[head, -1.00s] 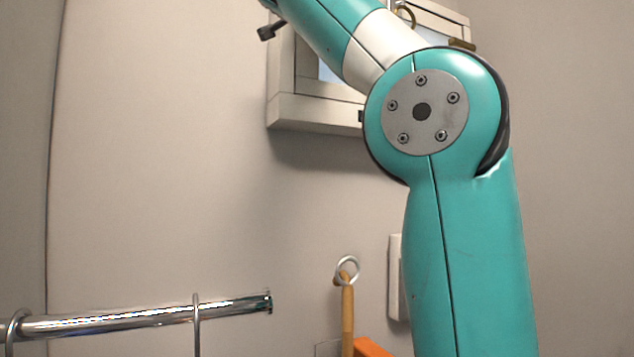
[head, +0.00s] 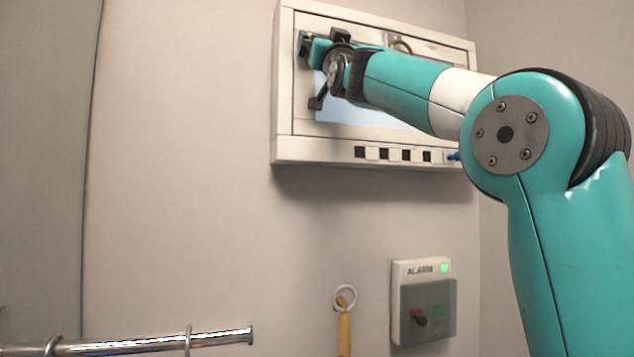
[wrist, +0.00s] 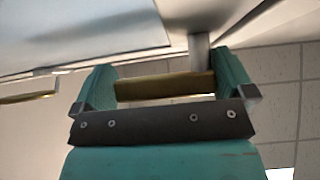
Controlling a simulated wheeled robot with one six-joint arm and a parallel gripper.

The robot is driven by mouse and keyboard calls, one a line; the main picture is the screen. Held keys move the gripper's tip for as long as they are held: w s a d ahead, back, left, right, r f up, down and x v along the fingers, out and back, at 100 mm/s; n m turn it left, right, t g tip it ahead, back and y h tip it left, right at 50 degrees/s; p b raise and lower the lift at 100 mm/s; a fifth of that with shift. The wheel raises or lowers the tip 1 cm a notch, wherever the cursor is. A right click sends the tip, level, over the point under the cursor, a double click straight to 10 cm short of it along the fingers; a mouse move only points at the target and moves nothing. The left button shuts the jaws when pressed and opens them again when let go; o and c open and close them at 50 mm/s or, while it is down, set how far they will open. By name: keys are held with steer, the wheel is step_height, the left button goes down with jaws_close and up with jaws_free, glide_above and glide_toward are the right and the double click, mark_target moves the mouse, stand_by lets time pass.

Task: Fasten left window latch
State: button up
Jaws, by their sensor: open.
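The window (head: 284,90) is a pale framed unit high on the wall in the head view. My gripper (head: 306,44) is at its upper left part and covers the left latch there. In the wrist view my gripper (wrist: 163,72) is open, with one teal finger on each side of a brass latch bar (wrist: 165,87). The bar lies crosswise between the fingers, and a grey post (wrist: 199,52) joins it to the window frame. I cannot tell whether either finger touches the bar. Another brass piece (wrist: 28,97) shows at the left edge of the wrist view.
Small dark squares (head: 382,154) line the window's lower ledge. An alarm box (head: 423,270) with a green light is on the wall below. A ring on a yellow strap (head: 344,299) hangs left of it. A chrome rail (head: 150,342) is at lower left.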

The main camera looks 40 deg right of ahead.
steer(key=shift+r+n, duration=0.1)
steer(key=shift+n, duration=0.2)
steer(key=b+v, duration=1.5)
steer(key=v, duration=0.3)
steer(key=w+a+f+n+g+y, duration=0.1)
steer(key=w+f, duration=0.4)
steer(key=f, duration=0.6)
steer(key=w+a+f+n+g+y, duration=0.2)
steer(key=w+f+g+y, duration=0.3)
steer(key=f, duration=0.5)
steer(key=shift+w+a+f+p, duration=0.35)
steer(key=shift+w+p, duration=0.1)
steer(key=shift+w, duration=0.25)
